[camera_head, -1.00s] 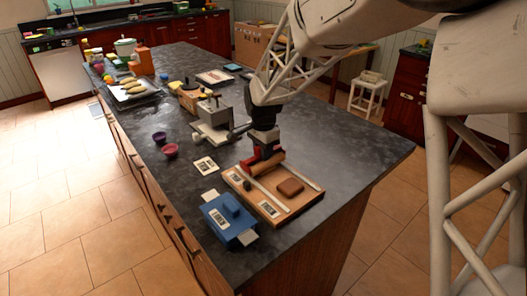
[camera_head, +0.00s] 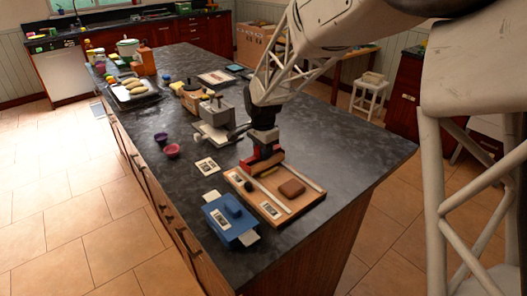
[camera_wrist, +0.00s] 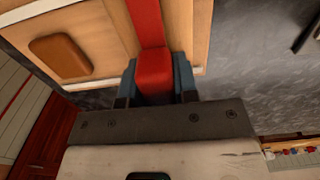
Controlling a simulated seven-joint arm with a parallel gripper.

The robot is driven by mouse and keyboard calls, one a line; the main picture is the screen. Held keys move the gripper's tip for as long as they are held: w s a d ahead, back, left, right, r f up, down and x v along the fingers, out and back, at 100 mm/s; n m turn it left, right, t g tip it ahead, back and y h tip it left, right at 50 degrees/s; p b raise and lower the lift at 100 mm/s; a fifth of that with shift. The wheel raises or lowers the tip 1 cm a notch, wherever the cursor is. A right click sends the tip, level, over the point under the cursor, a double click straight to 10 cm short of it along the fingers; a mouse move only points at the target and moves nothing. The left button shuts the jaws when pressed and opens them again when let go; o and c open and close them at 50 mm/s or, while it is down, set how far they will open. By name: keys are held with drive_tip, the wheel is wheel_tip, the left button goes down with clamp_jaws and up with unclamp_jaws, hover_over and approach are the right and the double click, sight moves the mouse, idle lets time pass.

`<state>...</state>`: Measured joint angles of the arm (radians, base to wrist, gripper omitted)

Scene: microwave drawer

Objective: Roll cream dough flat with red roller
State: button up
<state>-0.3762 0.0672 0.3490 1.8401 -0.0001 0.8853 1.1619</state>
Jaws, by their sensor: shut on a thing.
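My gripper (camera_head: 264,148) is shut on the red roller (camera_head: 262,163), over the far end of a wooden board (camera_head: 282,222). In the wrist view the red roller (camera_wrist: 152,68) runs between the two blue-grey fingers of my gripper (camera_wrist: 154,84). A brown, rounded slab (camera_head: 291,188) lies on the board to the right of the roller; it also shows in the wrist view (camera_wrist: 60,55). A small pale yellowish patch (camera_head: 268,172) shows just beside the roller; I cannot tell if it is the cream dough. Whether the roller touches anything below is hidden.
A small dark lump (camera_head: 248,184) and a label card lie on the board. The counter right of the board is clear.

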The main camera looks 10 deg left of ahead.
drive_tip(key=shift+w+a, duration=0.1)
drive_tip(key=shift+s+d+f, duration=0.15)
drive_tip(key=shift+s+d, duration=0.6)
drive_tip(key=shift+d, duration=0.05)
idle(2.2)
drive_tip(key=shift+w+a+f, duration=0.15)
drive_tip(key=shift+w+a, duration=0.6)
drive_tip(key=shift+a, duration=0.05)
idle(1.8)
drive_tip(key=shift+s+d+f, duration=0.1)
drive_tip(key=shift+s+d, duration=0.6)
idle(1.6)
